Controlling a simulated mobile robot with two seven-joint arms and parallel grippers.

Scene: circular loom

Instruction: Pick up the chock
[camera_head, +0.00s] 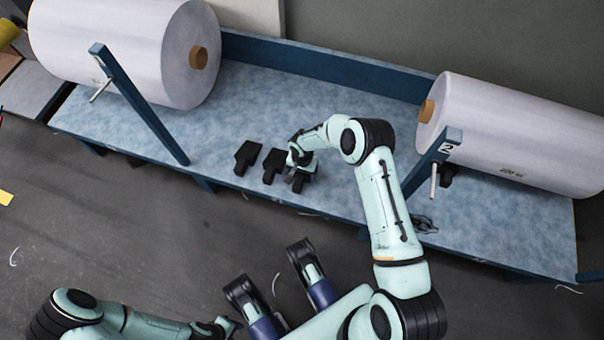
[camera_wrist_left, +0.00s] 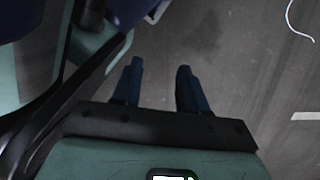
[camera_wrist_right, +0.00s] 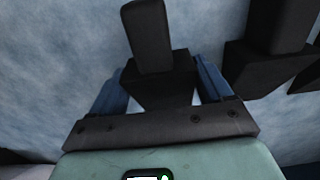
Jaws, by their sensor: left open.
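Black chocks stand in a row on the blue mottled platform (camera_head: 232,105). The left one (camera_head: 247,157) and the middle one (camera_head: 273,164) are free. My right gripper (camera_head: 298,173) is down at the right-hand chock and partly hides it. In the right wrist view that chock (camera_wrist_right: 156,75) stands between the two blue fingers of my right gripper (camera_wrist_right: 160,90), with a thin light gap beside the right finger. The jaws look open around it, and the chock seems to rest on the platform. My left gripper (camera_wrist_left: 157,90) is open and empty above the grey floor.
Large white rolls stand at the back left (camera_head: 125,45) and right (camera_head: 520,135), each with a dark blue post (camera_head: 140,100) in front. Another chock (camera_wrist_right: 270,60) is close beside the right gripper. A chain (camera_head: 425,223) lies on the platform's front right.

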